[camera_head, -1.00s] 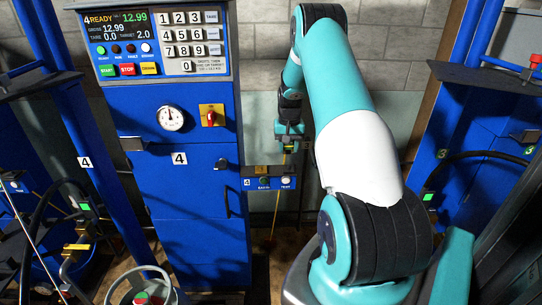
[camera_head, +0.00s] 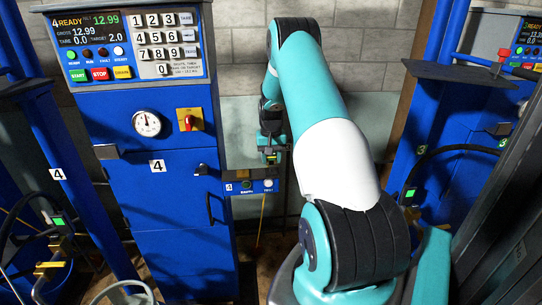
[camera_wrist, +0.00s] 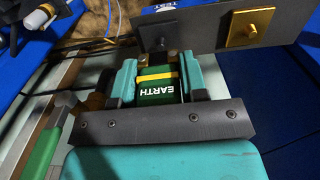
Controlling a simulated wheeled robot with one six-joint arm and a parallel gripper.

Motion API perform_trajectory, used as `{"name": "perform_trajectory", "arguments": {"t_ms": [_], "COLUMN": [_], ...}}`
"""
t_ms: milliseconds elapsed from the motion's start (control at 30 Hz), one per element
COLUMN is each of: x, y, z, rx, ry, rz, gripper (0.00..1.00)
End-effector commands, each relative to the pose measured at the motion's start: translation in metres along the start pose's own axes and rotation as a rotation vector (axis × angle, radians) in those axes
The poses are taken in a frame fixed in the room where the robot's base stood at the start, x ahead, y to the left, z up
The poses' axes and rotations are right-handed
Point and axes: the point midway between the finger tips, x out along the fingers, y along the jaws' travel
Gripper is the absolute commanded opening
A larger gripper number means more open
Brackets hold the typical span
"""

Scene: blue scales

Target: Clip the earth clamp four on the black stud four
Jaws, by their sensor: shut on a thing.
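My gripper (camera_wrist: 152,84) is shut on the green earth clamp (camera_wrist: 156,94), which has a yellow band and the word EARTH. The clamp's brownish jaw tips point at a dark plate (camera_wrist: 205,28). A dark round stud (camera_wrist: 160,45) on this plate is just ahead of the tips; I cannot tell whether they touch. In the head view my gripper (camera_head: 270,152) is small, above and right of the blue bracket (camera_head: 253,187) marked 4, and the clamp (camera_head: 271,158) is barely visible there.
The blue scale cabinet (camera_head: 170,240) marked 4 stands left of the bracket. A brass stud on a square brass plate (camera_wrist: 243,30) is right of the dark stud. Another blue station (camera_head: 440,130) stands at the right.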

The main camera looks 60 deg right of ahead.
Motion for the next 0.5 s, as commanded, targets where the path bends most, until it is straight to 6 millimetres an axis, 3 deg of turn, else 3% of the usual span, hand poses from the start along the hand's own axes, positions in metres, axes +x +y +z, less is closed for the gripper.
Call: {"name": "perform_trajectory", "arguments": {"t_ms": [200, 500], "x": [0.019, 0.021], "y": [0.000, 0.000], "z": [0.000, 0.000], "rx": [0.000, 0.000], "ry": [0.000, 0.001], "rz": [0.000, 0.000], "gripper": [0.02, 0.02]}}
